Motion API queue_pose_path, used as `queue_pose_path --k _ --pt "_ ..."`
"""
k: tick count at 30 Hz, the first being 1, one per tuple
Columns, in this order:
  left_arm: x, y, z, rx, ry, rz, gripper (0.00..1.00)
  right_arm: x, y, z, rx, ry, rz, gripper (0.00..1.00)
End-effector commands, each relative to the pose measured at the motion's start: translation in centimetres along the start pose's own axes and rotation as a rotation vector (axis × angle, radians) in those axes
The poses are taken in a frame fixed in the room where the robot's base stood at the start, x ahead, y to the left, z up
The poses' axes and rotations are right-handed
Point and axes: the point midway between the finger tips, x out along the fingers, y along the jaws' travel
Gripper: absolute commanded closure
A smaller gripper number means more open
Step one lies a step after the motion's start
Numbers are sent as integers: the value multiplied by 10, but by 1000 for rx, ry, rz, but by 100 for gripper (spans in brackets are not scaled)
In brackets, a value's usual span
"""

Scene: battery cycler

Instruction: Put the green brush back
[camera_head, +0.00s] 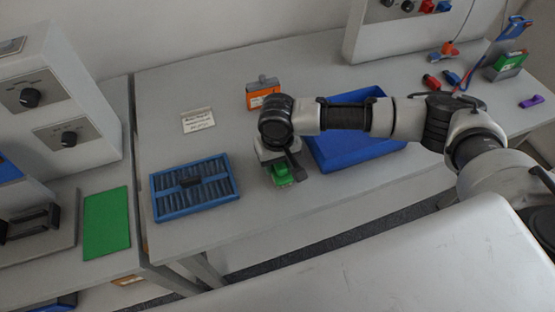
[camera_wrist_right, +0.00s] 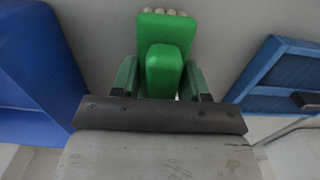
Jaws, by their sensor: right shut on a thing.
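The green brush (camera_head: 282,176) is in my right gripper (camera_head: 285,172), low over the front part of the table in the head view. In the right wrist view the brush (camera_wrist_right: 164,50) shows as a green block and handle with a row of pale bristle tips at its far edge. The right gripper's fingers (camera_wrist_right: 160,82) are shut on it from both sides. I cannot tell whether the brush touches the table. My left gripper does not show.
A blue slatted tray (camera_head: 158,203) with a dark item lies to the left of the gripper. A blue bin (camera_head: 335,160) stands to the right, partly behind my arm. An orange-and-grey box (camera_head: 262,97) and a white label card (camera_head: 198,121) are behind. A green mat (camera_head: 106,224) lies far left.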

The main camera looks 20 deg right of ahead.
Motion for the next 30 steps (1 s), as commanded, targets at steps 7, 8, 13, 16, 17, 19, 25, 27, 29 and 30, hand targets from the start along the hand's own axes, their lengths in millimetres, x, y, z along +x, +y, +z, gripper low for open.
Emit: queue_pose_path --k 7,8,13,16,17,19,25,27,29,30 --pt "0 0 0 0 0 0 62 1 0 0 0 -1 0 30" --pt "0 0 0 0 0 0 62 1 0 0 0 -1 0 30" --pt "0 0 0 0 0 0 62 0 0 0 0 0 0 30" --pt "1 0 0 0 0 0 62 -4 0 0 0 1 -1 30" --pt "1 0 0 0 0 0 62 -6 0 0 0 1 -2 30" --pt "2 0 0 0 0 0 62 -15 0 -1 1 2 -2 30" --pt "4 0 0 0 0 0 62 -57 0 -1 0 4 -3 30" --pt "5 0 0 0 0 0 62 -73 0 -1 -1 5 -3 30" --pt "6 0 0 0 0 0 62 -84 0 -1 0 3 -2 30" --pt "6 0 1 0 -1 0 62 -92 0 0 0 3 -1 30"
